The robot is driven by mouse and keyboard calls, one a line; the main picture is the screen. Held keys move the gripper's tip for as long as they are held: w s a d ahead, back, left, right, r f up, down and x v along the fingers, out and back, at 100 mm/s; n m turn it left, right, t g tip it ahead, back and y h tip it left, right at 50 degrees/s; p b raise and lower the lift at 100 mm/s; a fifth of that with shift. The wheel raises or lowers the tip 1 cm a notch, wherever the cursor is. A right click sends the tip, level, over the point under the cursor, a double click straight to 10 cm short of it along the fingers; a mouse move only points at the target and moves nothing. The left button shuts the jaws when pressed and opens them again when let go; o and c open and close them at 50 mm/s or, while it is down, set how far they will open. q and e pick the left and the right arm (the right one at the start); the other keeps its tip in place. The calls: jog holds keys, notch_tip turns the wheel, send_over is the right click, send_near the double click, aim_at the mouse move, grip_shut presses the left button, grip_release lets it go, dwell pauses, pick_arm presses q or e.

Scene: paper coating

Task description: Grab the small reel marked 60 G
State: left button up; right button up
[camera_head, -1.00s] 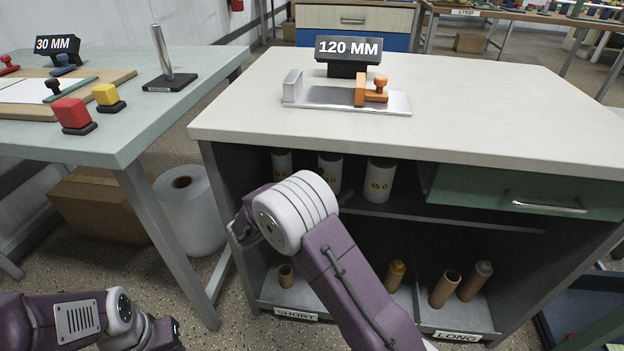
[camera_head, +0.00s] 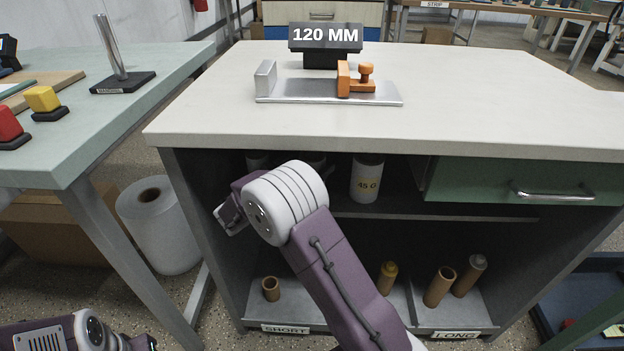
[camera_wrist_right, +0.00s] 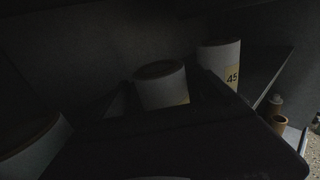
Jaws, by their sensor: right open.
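Three white reels stand on the upper shelf inside the cabinet. The right reel (camera_head: 367,180) reads 45 G and also shows in the right wrist view (camera_wrist_right: 219,60). The middle reel (camera_wrist_right: 160,88) shows only a sliver of yellow label; its marking is hidden. The left reel (camera_wrist_right: 28,145) is at the lower left of the wrist view, its label unseen. No 60 G marking is readable. My right gripper (camera_wrist_right: 164,84) is open, its dark fingers on either side of the middle reel in the wrist view; contact cannot be told. My left gripper (camera_head: 142,342) is at the bottom left, jaws unclear.
The cabinet top (camera_head: 500,115) overhangs the shelf; a green drawer (camera_head: 525,180) is to the right. Cardboard tubes (camera_head: 440,287) stand on the lower level. A 120 MM sign (camera_head: 325,42) and metal jig (camera_head: 315,92) sit on top. A green table (camera_head: 130,110) stands left.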

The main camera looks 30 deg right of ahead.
aim_at(321, 155)
jog(key=b+x, duration=0.2)
jog(key=x, duration=0.2)
jog(key=shift+d+f, duration=0.1)
jog(key=shift+d, duration=0.05)
jog(key=c, duration=1.7)
pick_arm(q)
notch_tip(321, 155, down, 3)
jog(key=shift+f, duration=0.1)
pick_arm(e)
jog(key=shift+o, duration=0.2)
jog(key=shift+r, duration=0.2)
